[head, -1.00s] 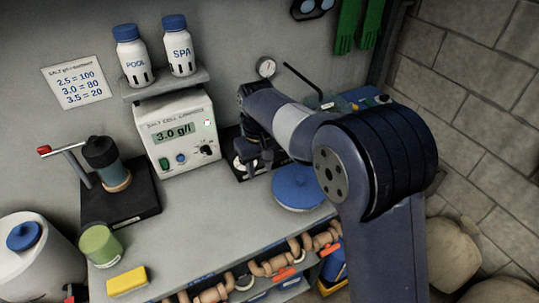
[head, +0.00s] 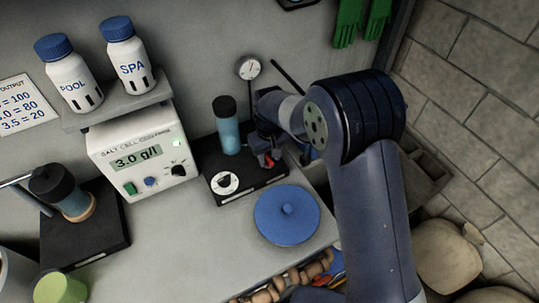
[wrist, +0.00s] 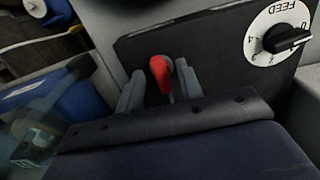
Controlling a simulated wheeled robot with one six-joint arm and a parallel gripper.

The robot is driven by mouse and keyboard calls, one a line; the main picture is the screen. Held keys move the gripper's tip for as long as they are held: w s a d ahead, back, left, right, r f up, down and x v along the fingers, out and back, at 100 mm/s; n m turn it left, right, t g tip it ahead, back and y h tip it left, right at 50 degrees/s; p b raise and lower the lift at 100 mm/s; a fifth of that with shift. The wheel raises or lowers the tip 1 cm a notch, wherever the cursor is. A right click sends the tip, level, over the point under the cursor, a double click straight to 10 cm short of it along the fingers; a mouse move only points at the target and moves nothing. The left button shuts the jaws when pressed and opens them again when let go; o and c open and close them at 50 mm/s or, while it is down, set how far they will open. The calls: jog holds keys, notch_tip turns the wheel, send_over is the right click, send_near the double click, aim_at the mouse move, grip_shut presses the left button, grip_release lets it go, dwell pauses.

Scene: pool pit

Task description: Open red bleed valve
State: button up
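The red bleed valve handle (wrist: 160,70) shows in the wrist view, standing up from the black base plate. My gripper (wrist: 158,86) is open, with one grey finger on each side of the red handle. A gap shows between the handle and the left finger; the right finger is close to it, and I cannot tell if they touch. In the head view my gripper (head: 266,150) is over the black base, and a bit of red shows just below it. The valve's lower body is mostly hidden.
A white FEED dial (wrist: 278,38) sits right of the valve in the wrist view. In the head view a blue-and-black cylinder (head: 228,128), a pressure gauge (head: 248,68), a salt cell box (head: 142,155) and a blue round lid (head: 287,214) surround the base.

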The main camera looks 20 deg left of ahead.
grip_shut()
jog(key=shift+n, duration=0.3)
jog(key=n+b, duration=0.2)
jog(key=shift+f+n, duration=0.1)
jog(key=shift+n, duration=0.2)
jog(key=n+b, duration=0.2)
jog(key=n, duration=0.3)
jog(key=shift+w, duration=0.15)
jog(key=n, duration=0.5)
jog(key=shift+w+b, duration=0.1)
jog(key=shift+b, duration=0.3)
jog(key=n, duration=0.4)
jog(key=shift+w+n+b, duration=0.1)
jog(key=shift+n+b, duration=0.2)
